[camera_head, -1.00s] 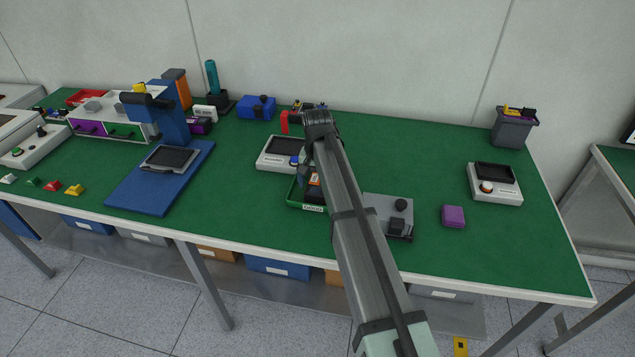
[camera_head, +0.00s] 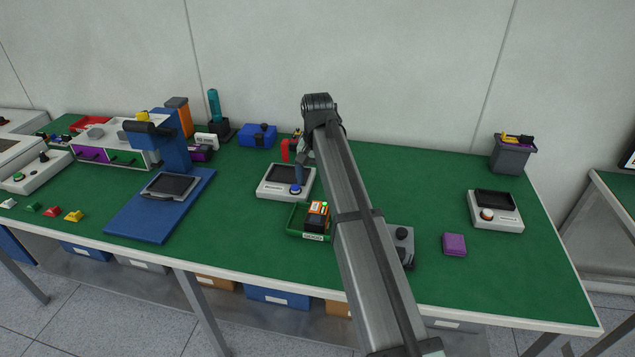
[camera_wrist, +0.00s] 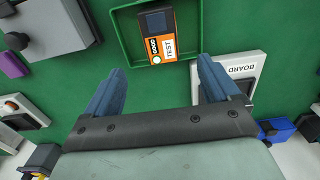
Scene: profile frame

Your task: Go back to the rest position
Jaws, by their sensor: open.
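My gripper (camera_wrist: 160,68) is open, with its two blue fingers spread apart and nothing between them. It also shows in the head view (camera_head: 302,170), partly hidden behind my arm, raised above the table near the white board device. An orange and black tester (camera_head: 317,216) sits in the green tray (camera_head: 294,226), with a small green light showing. In the wrist view the tester (camera_wrist: 157,36), labelled TEST, lies in the tray (camera_wrist: 122,42) beyond the fingertips, apart from them.
The white board device (camera_head: 271,183) with a blue button stands beside the tray. A grey box with a knob (camera_head: 403,242) is partly behind my arm. A purple block (camera_head: 455,244) and another white device (camera_head: 496,211) are at right. A blue stand (camera_head: 160,190) is at left.

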